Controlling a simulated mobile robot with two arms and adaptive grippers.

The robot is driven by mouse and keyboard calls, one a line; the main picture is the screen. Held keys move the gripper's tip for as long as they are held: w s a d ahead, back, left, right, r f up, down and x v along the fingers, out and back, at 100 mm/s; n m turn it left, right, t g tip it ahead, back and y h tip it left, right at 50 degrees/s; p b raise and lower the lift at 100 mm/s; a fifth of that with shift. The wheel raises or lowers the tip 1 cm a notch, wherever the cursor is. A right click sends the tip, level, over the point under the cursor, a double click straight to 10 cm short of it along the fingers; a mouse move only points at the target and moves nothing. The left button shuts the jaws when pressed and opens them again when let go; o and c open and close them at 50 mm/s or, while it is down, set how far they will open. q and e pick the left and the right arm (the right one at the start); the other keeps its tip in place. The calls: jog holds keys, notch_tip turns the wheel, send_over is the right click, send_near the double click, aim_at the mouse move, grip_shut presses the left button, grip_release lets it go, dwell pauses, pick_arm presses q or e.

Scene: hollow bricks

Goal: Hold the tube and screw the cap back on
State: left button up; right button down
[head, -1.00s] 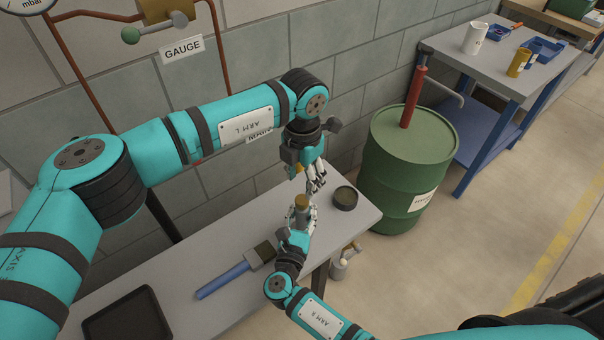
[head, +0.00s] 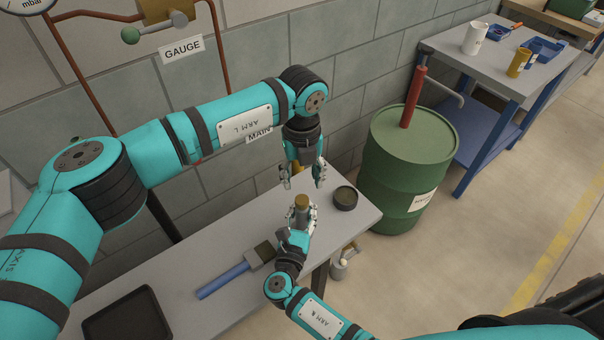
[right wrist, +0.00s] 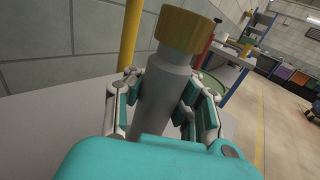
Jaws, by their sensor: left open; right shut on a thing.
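The grey tube (head: 302,216) stands upright above the table, with a brownish-yellow cap (head: 301,200) on its top. In the right wrist view the tube (right wrist: 164,98) is between my right fingers and the ribbed cap (right wrist: 188,29) sits on its upper end; I cannot tell how tightly. My right gripper (head: 301,220) is shut around the tube's body, below the cap. My left gripper (head: 302,180) points down with its fingers spread, empty, just above the cap and apart from it in the head view. Its fingers do not show in the right wrist view.
A round dark dish (head: 345,198) lies on the grey table (head: 218,250) right of the tube. A blue-handled brush (head: 232,275) and a black tray (head: 128,318) lie to the left. A green drum (head: 402,170) stands beyond the table's right end.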

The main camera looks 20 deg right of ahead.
aim_at(302, 199)
pick_arm(q)
notch_tip(302, 199, down, 8)
jog(key=shift+r, duration=0.1)
dwell(0.4)
grip_shut()
jog(key=m, duration=2.1)
jog(key=shift+m, duration=0.3)
jog(key=shift+o, duration=0.8)
grip_release()
